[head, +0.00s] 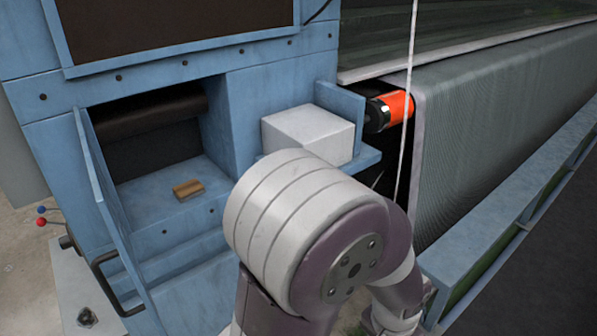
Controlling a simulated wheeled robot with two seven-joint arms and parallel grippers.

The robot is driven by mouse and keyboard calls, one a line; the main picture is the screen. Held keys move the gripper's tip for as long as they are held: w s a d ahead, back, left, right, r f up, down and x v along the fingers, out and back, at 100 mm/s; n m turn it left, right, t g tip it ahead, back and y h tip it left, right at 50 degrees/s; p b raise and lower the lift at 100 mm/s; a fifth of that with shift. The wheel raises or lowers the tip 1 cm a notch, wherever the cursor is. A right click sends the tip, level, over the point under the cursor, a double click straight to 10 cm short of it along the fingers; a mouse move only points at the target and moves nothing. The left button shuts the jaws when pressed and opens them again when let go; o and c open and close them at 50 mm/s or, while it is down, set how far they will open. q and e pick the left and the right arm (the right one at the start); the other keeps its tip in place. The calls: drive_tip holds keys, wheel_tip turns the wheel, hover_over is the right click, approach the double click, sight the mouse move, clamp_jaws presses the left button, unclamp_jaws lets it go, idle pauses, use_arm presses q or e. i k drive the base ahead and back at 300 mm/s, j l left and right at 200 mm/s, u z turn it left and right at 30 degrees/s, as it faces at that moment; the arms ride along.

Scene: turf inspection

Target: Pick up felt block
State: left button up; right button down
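A pale grey-white block (308,131), which looks like the felt block, sits on a small blue shelf (368,157) in the middle of the head view. Its top and two sides show; its lower front is partly hidden by my arm. A small tan-brown block (188,189) lies on the floor of the open blue compartment to the left. Its material is too small to tell. A large white and purple joint of my arm fills the lower middle, in front of the shelf. Neither gripper shows.
The blue compartment (165,199) has an open door (104,207) with a dark handle at its left. An orange and black cylinder (397,107) is right of the shelf, beside a wide grey-green roll (500,115). A thin white cord (409,95) hangs in front.

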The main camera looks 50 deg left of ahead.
sight(189, 189)
drive_tip(key=i+j+z, duration=0.1)
drive_tip(key=z, duration=0.3)
drive_tip(key=j+z, duration=0.25)
drive_tip(key=z, duration=0.15)
drive_tip(key=j+z, duration=0.25)
drive_tip(key=z, duration=0.15)
drive_tip(key=i+j+u, duration=0.1)
drive_tip(key=j+u, duration=0.35)
drive_tip(key=i+j+u, duration=0.1)
drive_tip(key=j+u, duration=0.3)
drive_tip(key=u, duration=0.45)
drive_tip(key=j+u, duration=0.1)
drive_tip(key=u, duration=0.35)
drive_tip(key=i+u, duration=0.1)
drive_tip(key=u, duration=0.8)
drive_tip(key=i+u, duration=0.1)
drive_tip(key=u, duration=0.35)
drive_tip(key=j, duration=0.1)
